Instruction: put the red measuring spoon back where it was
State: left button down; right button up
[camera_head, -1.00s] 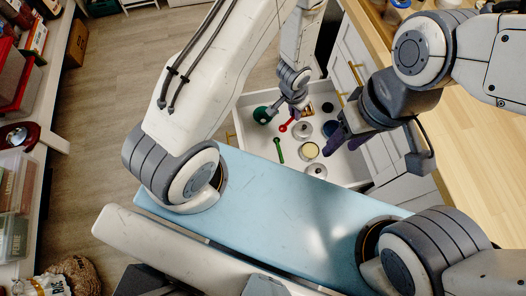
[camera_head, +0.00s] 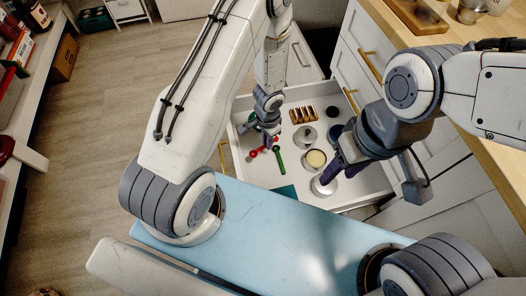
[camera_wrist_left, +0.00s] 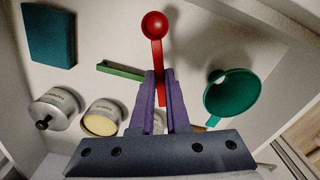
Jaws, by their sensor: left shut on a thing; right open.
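The red measuring spoon (camera_wrist_left: 155,28) is in my left gripper (camera_wrist_left: 160,82), its handle between the purple fingers and its bowl pointing away from them. In the head view my left gripper (camera_head: 267,138) is over the left side of the open white drawer, with the red spoon (camera_head: 254,154) partly hidden below it. A green utensil (camera_head: 279,161) lies beside it; it also shows in the left wrist view (camera_wrist_left: 120,70). I cannot tell whether the spoon touches the drawer floor. My right gripper (camera_head: 335,168) is open at the drawer's right side.
The drawer (camera_head: 345,200) also holds a teal funnel (camera_wrist_left: 234,92), a teal box (camera_wrist_left: 50,33), a lidded canister (camera_wrist_left: 55,108), a cream-topped tin (camera_head: 316,158) and a small spice rack (camera_head: 302,115). The wooden counter (camera_head: 480,110) is to the right.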

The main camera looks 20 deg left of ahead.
aim_at(263, 152)
pick_arm(q)
jog(key=shift+w+a+f, duration=0.15)
jog(key=shift+a+f, duration=0.35)
jog(key=shift+a, duration=0.3)
jog(key=shift+a+f+b, duration=0.1)
jog(key=shift+f+b, duration=0.1)
jog(key=shift+b, duration=0.15)
notch_tip(263, 152, down, 4)
jog(key=b, duration=0.3)
jog(key=shift+r+b, duration=0.1)
jog(key=shift+b, duration=0.25)
jog(key=shift+r, duration=0.1)
jog(key=c, duration=1.3)
grip_release()
jog(key=o, duration=0.4)
